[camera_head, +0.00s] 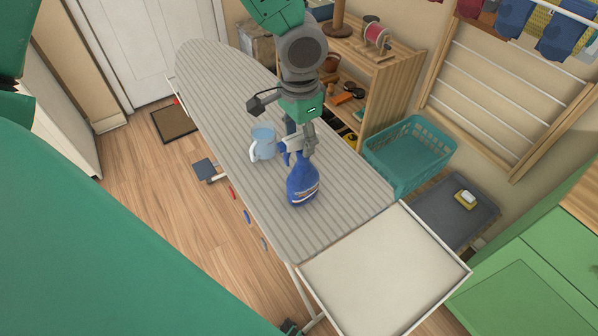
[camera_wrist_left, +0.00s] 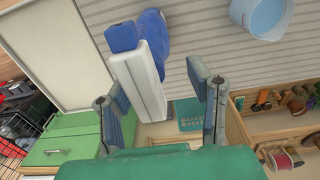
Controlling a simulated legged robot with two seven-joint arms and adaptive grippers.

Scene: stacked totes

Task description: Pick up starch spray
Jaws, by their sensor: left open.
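The starch spray (camera_head: 302,187) is a blue bottle with a pale label, standing on the striped ironing board (camera_head: 215,85). Its spray head is pale grey and blue. My left gripper (camera_head: 299,143) is above the bottle, at its spray head, with the fingers open. In the left wrist view, the bottle (camera_wrist_left: 155,30) shows at the top, and its spray head lies between the spread fingers of the left gripper (camera_wrist_left: 158,92). I cannot tell whether either finger touches it. My right gripper is not in view.
A light blue jug (camera_head: 263,143) stands on the board, just left of the bottle. A white tray-like surface (camera_head: 385,270) adjoins the board's near end. A teal basket (camera_head: 410,152) and wooden shelves (camera_head: 392,75) stand to the right. The board's far part is clear.

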